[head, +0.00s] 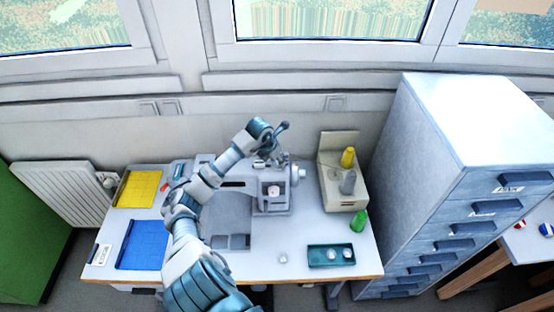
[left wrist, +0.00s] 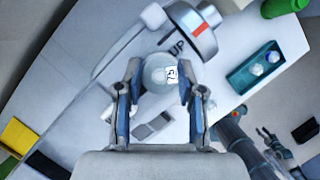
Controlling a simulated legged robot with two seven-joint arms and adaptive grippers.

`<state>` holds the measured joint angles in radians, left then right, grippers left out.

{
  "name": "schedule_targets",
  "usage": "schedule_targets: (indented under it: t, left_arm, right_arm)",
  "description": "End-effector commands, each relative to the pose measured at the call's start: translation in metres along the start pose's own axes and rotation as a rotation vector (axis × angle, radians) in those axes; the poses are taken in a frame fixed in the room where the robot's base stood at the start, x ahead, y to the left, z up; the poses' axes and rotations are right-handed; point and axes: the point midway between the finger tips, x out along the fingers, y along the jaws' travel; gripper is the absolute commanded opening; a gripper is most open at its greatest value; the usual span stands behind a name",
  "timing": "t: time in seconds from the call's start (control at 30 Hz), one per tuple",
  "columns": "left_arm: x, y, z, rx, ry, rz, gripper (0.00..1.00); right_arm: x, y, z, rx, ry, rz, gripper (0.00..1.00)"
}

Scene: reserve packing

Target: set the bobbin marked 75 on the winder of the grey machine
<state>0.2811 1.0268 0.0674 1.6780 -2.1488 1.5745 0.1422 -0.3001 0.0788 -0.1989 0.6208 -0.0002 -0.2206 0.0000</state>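The grey machine (head: 232,172) is a sewing machine on the white table, and its body also shows in the left wrist view (left wrist: 108,88). My left gripper (head: 272,143) is above the machine's right part in the head view. In the left wrist view, my left gripper (left wrist: 158,76) has its fingers on either side of a pale round bobbin (left wrist: 157,72) with a white label that reads 75, and appears shut on it. The winder cannot be made out clearly. At the lower right of the left wrist view, my right gripper (left wrist: 275,145) shows small; its opening is unclear.
A teal tray (head: 315,262) holds pale bobbins; a small pale object (head: 283,258) lies left of it. A green spool (head: 359,223) and a thread stand (head: 330,185) with yellow and grey cones stand right of the machine. A tall grey cabinet (head: 425,160) bounds the table's right.

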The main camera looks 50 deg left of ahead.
Motion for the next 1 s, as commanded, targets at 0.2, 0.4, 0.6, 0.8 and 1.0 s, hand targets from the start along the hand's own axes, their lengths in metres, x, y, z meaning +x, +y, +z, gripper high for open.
schedule_targets:
  t: [0.2, 0.4, 0.6, 0.8, 1.0]
  left_arm:
    - [0.0, 0.0, 0.0, 0.0, 0.0, 0.0, 0.67]
    - [-0.001, 0.0, 0.0, 0.0, 0.0, 0.001, 0.67]
    - [-0.022, 0.001, 0.001, 0.001, -0.002, 0.004, 0.67]
    - [-0.068, 0.001, 0.001, 0.003, -0.001, 0.004, 0.67]
    - [-0.103, 0.002, 0.001, 0.001, 0.0, 0.002, 0.67]
  right_arm:
    - [0.0, 0.0, 0.0, -0.001, 0.0, 0.0, 0.4]
    - [0.0, 0.002, 0.001, -0.003, -0.001, 0.001, 0.4]
    - [0.0, 0.002, 0.001, -0.003, 0.0, 0.0, 0.4]
    - [0.0, 0.001, 0.001, -0.002, 0.0, 0.0, 0.4]
    - [0.0, 0.001, 0.001, -0.001, 0.0, -0.001, 0.4]
